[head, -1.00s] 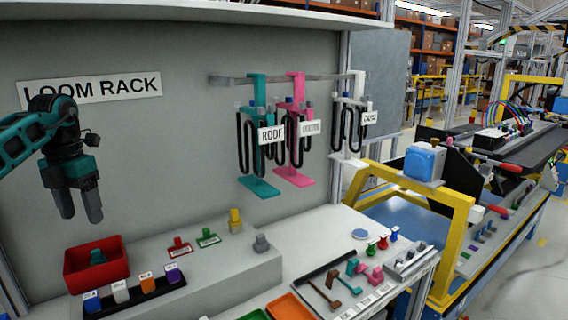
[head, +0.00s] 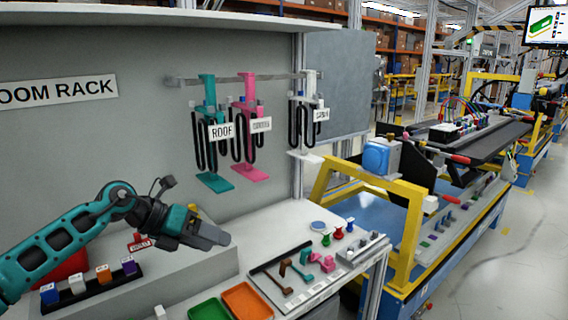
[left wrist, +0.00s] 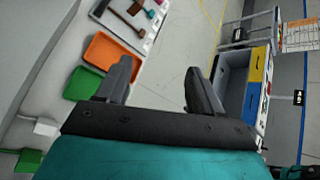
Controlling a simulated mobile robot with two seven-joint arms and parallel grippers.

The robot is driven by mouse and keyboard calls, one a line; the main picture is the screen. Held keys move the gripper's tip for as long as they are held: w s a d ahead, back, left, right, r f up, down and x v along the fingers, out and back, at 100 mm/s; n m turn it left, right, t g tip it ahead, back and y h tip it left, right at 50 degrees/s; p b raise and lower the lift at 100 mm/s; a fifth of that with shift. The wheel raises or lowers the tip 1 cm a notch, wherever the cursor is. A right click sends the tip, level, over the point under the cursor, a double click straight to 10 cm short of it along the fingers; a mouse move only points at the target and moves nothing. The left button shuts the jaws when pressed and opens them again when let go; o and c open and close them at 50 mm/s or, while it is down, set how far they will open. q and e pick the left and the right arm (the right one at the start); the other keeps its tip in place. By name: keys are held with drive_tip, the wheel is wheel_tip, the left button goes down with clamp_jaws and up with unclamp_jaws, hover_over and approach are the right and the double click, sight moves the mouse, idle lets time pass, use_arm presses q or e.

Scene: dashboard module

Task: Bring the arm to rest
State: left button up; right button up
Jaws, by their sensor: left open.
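My left arm comes in from the left in the head view, teal and black. Its gripper (head: 212,238) points right, above the grey step of the bench. In the left wrist view the two dark fingers of the left gripper (left wrist: 160,85) stand apart with nothing between them. Floor shows beyond the gap. My right gripper is not in view.
A loom rack holds a teal hanger (head: 208,130), a pink hanger (head: 243,125) and a white hanger (head: 302,110). Green (head: 209,311) and orange (head: 246,301) trays lie at the bench front. A yellow-framed station (head: 413,230) stands right.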

use_arm(q)
drive_tip(key=s+d+r+n+t+h, duration=0.4)
drive_tip(key=d+r+n+t+h, duration=0.1)
drive_tip(key=d+n+t, duration=0.6)
drive_tip(key=s+a+f+n+g+y, duration=0.1)
drive_tip(key=s+a+f+n+y, duration=0.6)
drive_tip(key=n, duration=0.4)
drive_tip(key=s+a+f+n+g+y, duration=0.1)
drive_tip(key=s+a+f+n+y, duration=0.3)
drive_tip(key=a+f+n+y, duration=0.6)
drive_tip(key=s+d+f+n+g+h, duration=0.1)
drive_tip(key=s+f+n+g, duration=0.15)
drive_tip(key=s, duration=0.45)
drive_tip(key=s+d+f+n+g+h, duration=0.1)
drive_tip(key=s+n+g, duration=0.1)
drive_tip(key=s+g, duration=0.35)
drive_tip(key=s+f+n+g+h, duration=0.1)
drive_tip(key=s+f+n+g, duration=0.1)
drive_tip(key=s, duration=0.6)
drive_tip(key=w+d+f+m+t+h, duration=0.1)
drive_tip(key=w+d+f+t, duration=0.2)
drive_tip(key=w+f+t, duration=0.4)
wheel_tip(320, 180, down, 2)
drive_tip(key=shift+d+f+h, duration=0.1)
drive_tip(key=shift+d+h, duration=0.1)
drive_tip(key=shift+h, duration=0.1)
